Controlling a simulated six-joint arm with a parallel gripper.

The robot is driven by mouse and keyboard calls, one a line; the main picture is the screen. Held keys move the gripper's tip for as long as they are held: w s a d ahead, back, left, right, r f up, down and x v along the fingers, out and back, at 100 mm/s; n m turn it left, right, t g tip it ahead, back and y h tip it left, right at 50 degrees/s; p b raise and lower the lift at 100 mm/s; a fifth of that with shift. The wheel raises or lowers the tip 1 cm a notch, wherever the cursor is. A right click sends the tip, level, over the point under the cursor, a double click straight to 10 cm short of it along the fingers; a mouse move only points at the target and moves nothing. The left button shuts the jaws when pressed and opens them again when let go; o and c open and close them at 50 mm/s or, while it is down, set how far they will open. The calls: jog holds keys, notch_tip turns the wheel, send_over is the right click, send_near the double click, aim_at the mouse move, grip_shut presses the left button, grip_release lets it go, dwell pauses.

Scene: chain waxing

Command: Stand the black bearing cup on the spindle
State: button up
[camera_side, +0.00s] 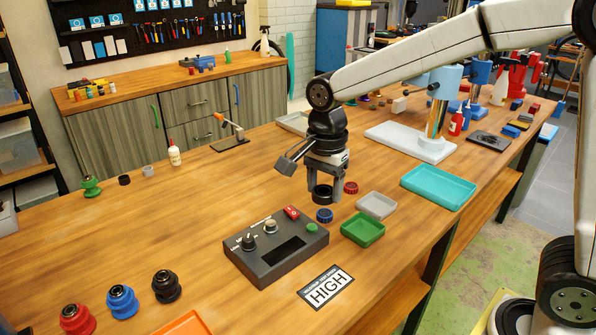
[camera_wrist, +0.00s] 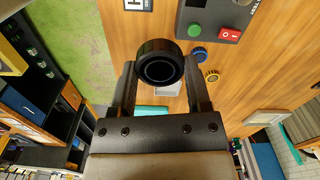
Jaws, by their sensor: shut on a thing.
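My gripper (camera_side: 324,188) is over the right half of the wooden bench, pointing down, and its jaws are shut on the black bearing cup (camera_side: 322,194). In the wrist view the cup (camera_wrist: 160,49) is a black ring with a dark hollow middle, held between the two fingertips. I cannot tell whether the cup touches the bench. A black spool-like piece (camera_side: 166,287) stands upright at the front left, beside a blue one (camera_side: 122,301) and a red one (camera_side: 77,319). A green one (camera_side: 90,186) stands further back. I cannot tell which of these is the spindle.
A blue ring (camera_side: 324,215) and a red ring (camera_side: 350,187) lie close to my gripper. A control box (camera_side: 276,248) stands in front. Green (camera_side: 363,229), grey (camera_side: 376,205) and teal (camera_side: 438,187) trays lie to the right. The bench's left middle is mostly clear.

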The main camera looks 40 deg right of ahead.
jog(key=shift+s+a+r, duration=0.25)
jog(key=shift+a, duration=0.15)
jog(key=shift+w, duration=0.1)
jog(key=w+a+f, duration=0.1)
jog(key=w+f, duration=0.3)
jog(key=w, duration=0.5)
send_over(271, 223)
jog(key=s, duration=0.1)
notch_tip(271, 223, down, 4)
jog(key=shift+s+d+f, duration=0.1)
jog(key=shift+d+f, duration=0.05)
jog(key=shift+f, duration=0.1)
jog(key=shift+w+f, duration=0.4)
jog(key=shift+f, duration=0.05)
jog(key=shift+w+f, duration=0.3)
jog(key=shift+f, duration=1.55)
